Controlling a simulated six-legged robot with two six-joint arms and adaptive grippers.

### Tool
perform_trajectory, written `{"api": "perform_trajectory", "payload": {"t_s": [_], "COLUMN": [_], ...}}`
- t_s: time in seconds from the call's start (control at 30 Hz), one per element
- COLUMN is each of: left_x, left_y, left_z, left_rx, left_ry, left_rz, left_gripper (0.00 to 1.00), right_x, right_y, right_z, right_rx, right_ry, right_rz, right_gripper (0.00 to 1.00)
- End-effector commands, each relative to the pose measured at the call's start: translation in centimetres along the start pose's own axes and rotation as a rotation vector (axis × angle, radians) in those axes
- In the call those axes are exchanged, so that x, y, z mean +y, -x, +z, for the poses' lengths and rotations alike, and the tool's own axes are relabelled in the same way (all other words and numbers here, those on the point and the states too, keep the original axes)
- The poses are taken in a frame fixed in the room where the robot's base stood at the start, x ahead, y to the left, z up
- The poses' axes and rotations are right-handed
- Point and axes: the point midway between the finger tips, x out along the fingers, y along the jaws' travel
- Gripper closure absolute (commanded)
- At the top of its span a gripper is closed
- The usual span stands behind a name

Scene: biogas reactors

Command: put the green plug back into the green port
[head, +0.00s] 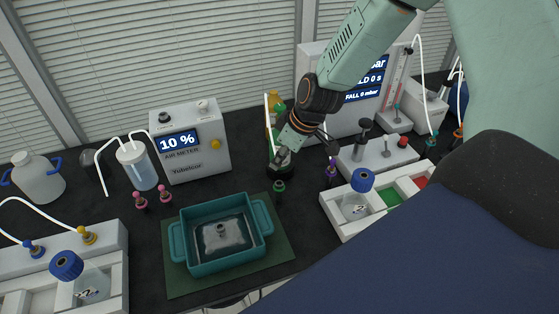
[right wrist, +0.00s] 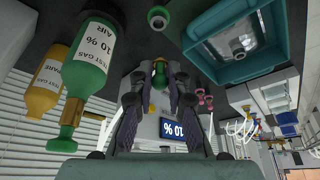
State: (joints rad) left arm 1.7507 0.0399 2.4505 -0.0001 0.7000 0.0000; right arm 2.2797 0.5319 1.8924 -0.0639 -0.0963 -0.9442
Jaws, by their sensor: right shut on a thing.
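A short green fitting (head: 279,186) stands on the bench just in front of the gripper. In the right wrist view this fitting (right wrist: 157,17) shows a round end with a pale centre, like a port. The held piece is apart from it. My left gripper is not in view.
A teal dish (head: 182,247) on a green mat lies front left of the gripper. The air meter (head: 190,145) and two pink fittings (head: 153,197) are to the left. Green and yellow gas bottles (right wrist: 92,60) stand close beside the gripper. A white rack (head: 338,219) is at the right.

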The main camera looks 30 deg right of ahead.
Motion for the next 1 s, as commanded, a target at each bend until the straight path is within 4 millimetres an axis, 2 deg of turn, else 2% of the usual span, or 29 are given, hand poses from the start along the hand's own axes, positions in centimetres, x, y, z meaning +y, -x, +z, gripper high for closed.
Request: {"api": "perform_trajectory", "payload": {"t_s": [0.37,0.8,1.0], "left_x": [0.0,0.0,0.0], "left_y": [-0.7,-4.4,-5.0], "left_z": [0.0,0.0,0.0], "left_rx": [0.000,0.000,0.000], "left_ry": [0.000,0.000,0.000], "left_rz": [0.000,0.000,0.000], "left_gripper": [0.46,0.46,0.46], "right_x": [-0.1,0.0,0.1], "right_y": [-0.7,-4.3,-4.9], "right_z": [-0.1,1.4,1.8], "right_rx": [-0.003,-0.002,-0.002], "right_ry": [0.001,0.000,0.000], "right_rz": [0.000,0.001,0.001], "right_gripper": [1.00,1.00,1.00]}}
